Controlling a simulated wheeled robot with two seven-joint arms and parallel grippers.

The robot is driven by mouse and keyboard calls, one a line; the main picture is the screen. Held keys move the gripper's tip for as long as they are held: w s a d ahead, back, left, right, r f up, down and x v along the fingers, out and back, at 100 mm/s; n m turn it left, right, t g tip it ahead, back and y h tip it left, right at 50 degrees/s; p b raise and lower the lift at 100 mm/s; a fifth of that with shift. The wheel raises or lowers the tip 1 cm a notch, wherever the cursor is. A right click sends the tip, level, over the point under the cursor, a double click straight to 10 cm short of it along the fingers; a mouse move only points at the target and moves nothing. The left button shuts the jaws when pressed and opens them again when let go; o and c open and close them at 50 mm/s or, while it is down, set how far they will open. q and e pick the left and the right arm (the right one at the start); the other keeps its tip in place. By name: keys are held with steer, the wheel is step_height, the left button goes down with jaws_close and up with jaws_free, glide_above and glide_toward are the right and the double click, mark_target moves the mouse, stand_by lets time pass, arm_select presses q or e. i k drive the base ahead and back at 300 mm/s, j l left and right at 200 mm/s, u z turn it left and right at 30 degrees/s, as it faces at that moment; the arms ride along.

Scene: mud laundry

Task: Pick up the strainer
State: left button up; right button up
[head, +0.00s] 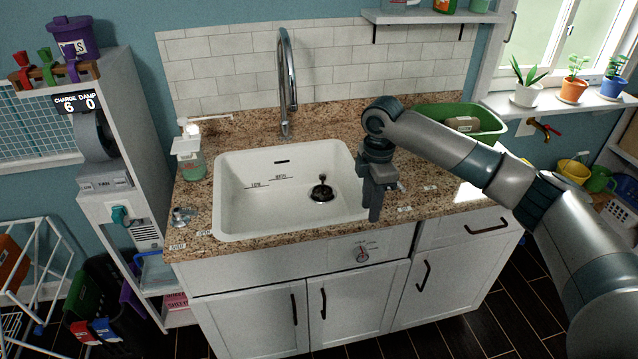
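A small silver metal piece (183,216), which looks like the strainer, lies on the granite counter left of the sink, near a small label. A black stopper-like piece with an upright knob (322,191) sits at the drain in the white sink (262,205). My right gripper (375,213) points down over the sink's right rim, well to the right of the silver piece. Its fingers overlap in this view, so their gap cannot be judged. Something small and pale shows partly hidden behind it. My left gripper is out of view.
A tall chrome faucet (286,85) rises behind the sink. A soap dispenser (190,155) stands at the counter's left back. A green tub (450,118) stands at the right back, behind my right arm. The front left counter strip is mostly clear.

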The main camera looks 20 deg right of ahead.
mark_target(322, 191)
steer(key=i, duration=1.4)
